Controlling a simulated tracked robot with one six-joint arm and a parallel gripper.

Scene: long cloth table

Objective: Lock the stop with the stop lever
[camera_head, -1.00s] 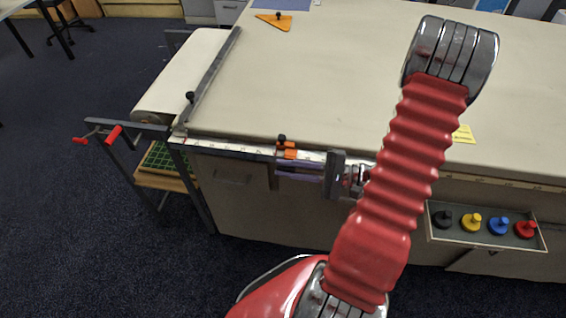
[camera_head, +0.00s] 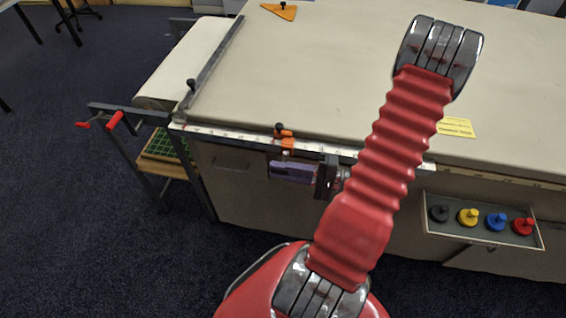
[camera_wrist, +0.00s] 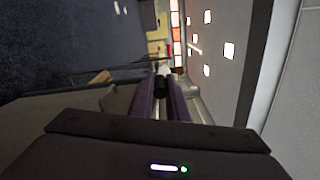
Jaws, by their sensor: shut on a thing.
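The orange stop (camera_head: 287,143) sits on the scale rail (camera_head: 235,142) along the table's front edge, with a black knob on top. My gripper (camera_head: 272,168) is just below and in front of it, its purple fingers pointing left along the table front. In the wrist view my gripper (camera_wrist: 162,94) is shut on a dark piece with a rounded black end (camera_wrist: 161,83), which looks like the stop lever. In the head view the lever is hidden by the fingers, so its exact angle cannot be told.
A long metal bar (camera_head: 215,65) with a black knob lies across the table's left end. A red-handled crank (camera_head: 114,120) sticks out at the left. A tray (camera_head: 482,234) of coloured knobbed pieces hangs at the front right. An orange triangle (camera_head: 280,11) lies far back.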

